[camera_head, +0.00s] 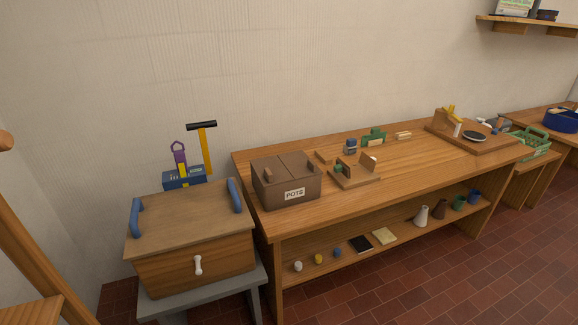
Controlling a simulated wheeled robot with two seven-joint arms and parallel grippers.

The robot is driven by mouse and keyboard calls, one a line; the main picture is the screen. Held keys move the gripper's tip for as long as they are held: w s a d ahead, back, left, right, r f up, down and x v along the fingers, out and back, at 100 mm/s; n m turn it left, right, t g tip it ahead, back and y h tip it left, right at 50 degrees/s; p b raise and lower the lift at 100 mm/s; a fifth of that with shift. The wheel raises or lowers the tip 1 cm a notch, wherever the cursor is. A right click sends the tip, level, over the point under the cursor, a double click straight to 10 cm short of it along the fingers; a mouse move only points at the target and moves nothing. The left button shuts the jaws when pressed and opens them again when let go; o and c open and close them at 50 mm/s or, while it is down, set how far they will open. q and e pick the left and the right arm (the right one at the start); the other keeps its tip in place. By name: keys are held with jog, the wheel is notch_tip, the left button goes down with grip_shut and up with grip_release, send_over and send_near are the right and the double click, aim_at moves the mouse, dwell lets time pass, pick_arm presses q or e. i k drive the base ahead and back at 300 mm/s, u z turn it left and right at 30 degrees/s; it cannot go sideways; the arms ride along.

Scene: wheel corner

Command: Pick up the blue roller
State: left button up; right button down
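I cannot tell for sure which thing is the blue roller. A small blue piece (337,252) sits on the bench's lower shelf, right of a yellow one and a white one. A small dark blue block (350,147) stands on the bench top behind a wooden jig. Two blue upright bars (136,217) stand at the sides of the wooden chest's lid, the second at its right (235,195). Neither of my grippers is in view.
The wooden bench (410,165) carries a brown POTS box (287,180) and a wooden jig (355,177). The wooden chest (190,232) stands on a grey stand, with a blue tool holder (184,179) behind it. Brick floor (440,285) lies clear in front of the bench.

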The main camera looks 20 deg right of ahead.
aim_at(352, 143)
jog(key=z, duration=2.2)
jog(key=i, duration=2.2)
jog(key=u, duration=2.1)
